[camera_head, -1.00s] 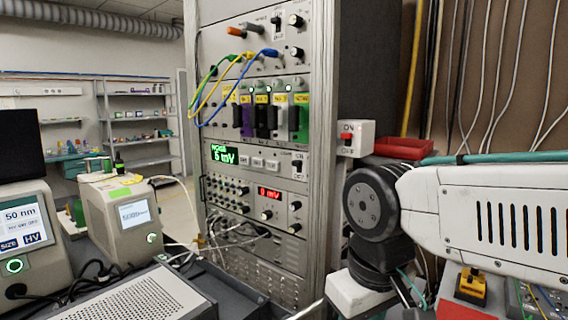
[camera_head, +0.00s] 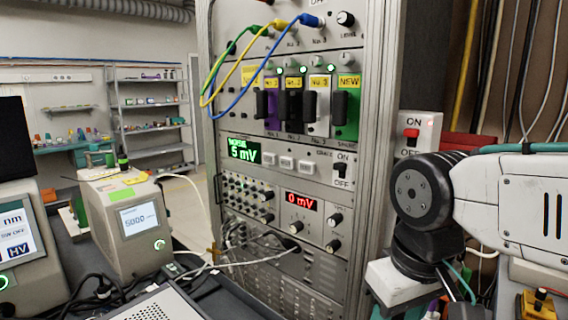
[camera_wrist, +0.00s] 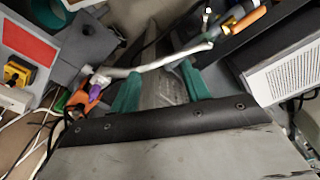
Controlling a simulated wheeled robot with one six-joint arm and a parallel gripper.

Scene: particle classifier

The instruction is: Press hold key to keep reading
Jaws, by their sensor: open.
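A row of small pale keys (camera_head: 287,162) sits on the rack panel to the right of a green display (camera_head: 244,149) that reads 5 mV. Their lettering is too small for me to tell which is the hold key. A switch (camera_head: 342,166) marked ON and OFF is to the right of the keys. My gripper (camera_wrist: 160,86) shows in the wrist view with its two green fingers apart and nothing seen held between them. It points down at the cluttered bench, and the keys are not in that view. My gripper is outside the head view.
The rack (camera_head: 381,130) stands in mid-view, with colored modules above the keys and a red 0 mV display (camera_head: 301,202) below. Blue, yellow and green cables hang at its upper left. A boxed instrument (camera_head: 127,225) stands left. My arm is at right, near a wall switch (camera_head: 412,134).

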